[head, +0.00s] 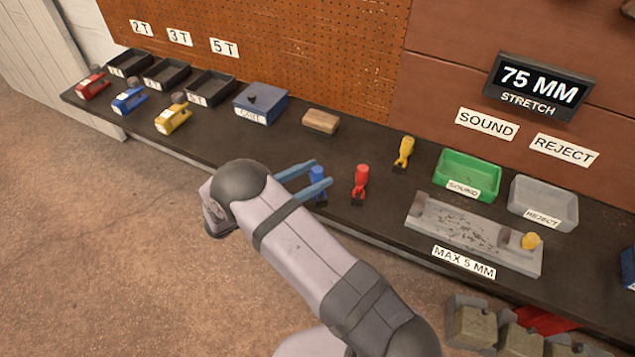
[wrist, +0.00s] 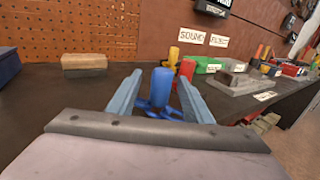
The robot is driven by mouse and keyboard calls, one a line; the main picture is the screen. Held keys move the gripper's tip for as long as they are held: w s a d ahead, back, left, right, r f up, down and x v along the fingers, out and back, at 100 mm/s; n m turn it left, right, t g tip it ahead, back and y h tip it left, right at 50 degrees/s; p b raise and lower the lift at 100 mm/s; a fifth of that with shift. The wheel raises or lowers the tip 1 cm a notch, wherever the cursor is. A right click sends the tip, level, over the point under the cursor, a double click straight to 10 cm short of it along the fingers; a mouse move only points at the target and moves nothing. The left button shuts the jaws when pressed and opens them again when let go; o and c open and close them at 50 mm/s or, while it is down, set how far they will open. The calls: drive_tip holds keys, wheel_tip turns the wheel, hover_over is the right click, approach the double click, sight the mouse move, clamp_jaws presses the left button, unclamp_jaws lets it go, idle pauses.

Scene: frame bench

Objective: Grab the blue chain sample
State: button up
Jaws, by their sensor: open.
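The blue chain sample (head: 318,182) stands on the dark bench, with an upright blue cylinder above a wider lower part. In the wrist view the blue sample (wrist: 161,88) stands between the two finger tips. My gripper (head: 316,178) is open, with one blue-grey finger on each side of the sample. In the wrist view my gripper (wrist: 161,92) shows a gap around the blue cylinder. I cannot tell whether either finger touches it.
A red sample (head: 361,183) stands close to the right, and a yellow one (head: 404,152) stands farther back. A wooden block (head: 320,121) lies behind. A green tray (head: 482,159), a grey tray (head: 517,207) and a metal fixture (head: 470,247) are to the right.

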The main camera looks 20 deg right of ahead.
drive_tip(key=p+x, duration=0.2)
drive_tip(key=x, duration=0.2)
drive_tip(key=shift+s+r, duration=0.1)
drive_tip(key=shift+s, duration=0.05)
drive_tip(key=shift+d, duration=0.6)
clamp_jaws()
